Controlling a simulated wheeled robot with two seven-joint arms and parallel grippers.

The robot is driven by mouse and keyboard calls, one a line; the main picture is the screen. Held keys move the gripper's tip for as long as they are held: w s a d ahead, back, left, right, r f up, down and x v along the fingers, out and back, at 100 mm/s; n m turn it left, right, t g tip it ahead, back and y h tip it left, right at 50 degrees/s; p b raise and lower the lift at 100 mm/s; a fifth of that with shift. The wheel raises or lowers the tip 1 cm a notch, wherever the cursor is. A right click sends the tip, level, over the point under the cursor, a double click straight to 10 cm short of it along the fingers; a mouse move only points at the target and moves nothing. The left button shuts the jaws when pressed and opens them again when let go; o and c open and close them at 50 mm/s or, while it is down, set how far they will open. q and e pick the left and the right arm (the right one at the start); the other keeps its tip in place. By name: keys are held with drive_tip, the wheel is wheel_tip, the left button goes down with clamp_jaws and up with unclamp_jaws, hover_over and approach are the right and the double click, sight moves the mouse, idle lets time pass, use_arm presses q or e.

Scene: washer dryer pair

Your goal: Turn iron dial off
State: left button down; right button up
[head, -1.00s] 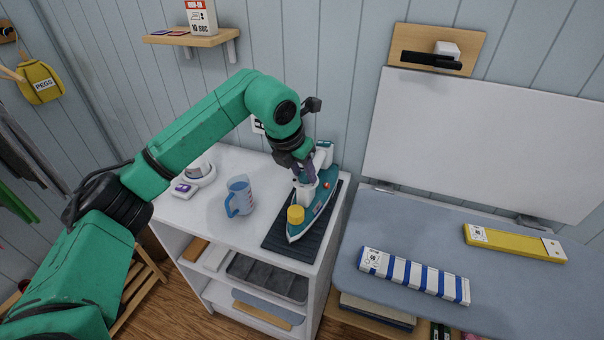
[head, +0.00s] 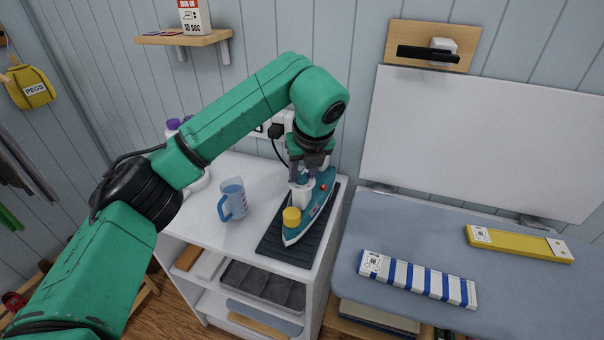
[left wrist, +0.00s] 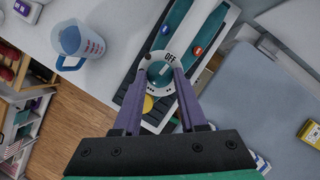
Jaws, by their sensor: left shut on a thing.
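The teal and white iron (head: 318,203) lies on a dark ribbed mat (head: 272,246) on top of the white cabinet. A yellow cap (head: 291,217) sits at its front end. In the left wrist view the round dial (left wrist: 160,73) is teal, on a white disc marked OFF at the top. My left gripper (left wrist: 163,70) points down at the iron from above, its two purple fingers shut on the dial's sides. In the head view the gripper (head: 304,177) partly hides the dial. The pointer's setting is too small to tell. My right gripper is not in view.
A blue measuring jug (head: 232,200) stands left of the iron on the cabinet top. A wall socket with a black plug (head: 276,131) is behind. The blue ironing board (head: 420,225) to the right carries a striped box (head: 418,278) and a yellow one (head: 518,244).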

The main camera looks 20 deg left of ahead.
use_arm(q)
drive_tip(key=shift+d+n, duration=0.1)
drive_tip(key=shift+n, duration=0.7)
drive_tip(key=shift+g, duration=0.3)
drive_tip(key=shift+c, duration=2.2)
unclamp_jaws()
drive_tip(key=shift+r, duration=0.3)
drive_tip(key=v, duration=1.4)
drive_tip(key=shift+d+p, duration=0.3)
drive_tip(key=shift+p, duration=0.1)
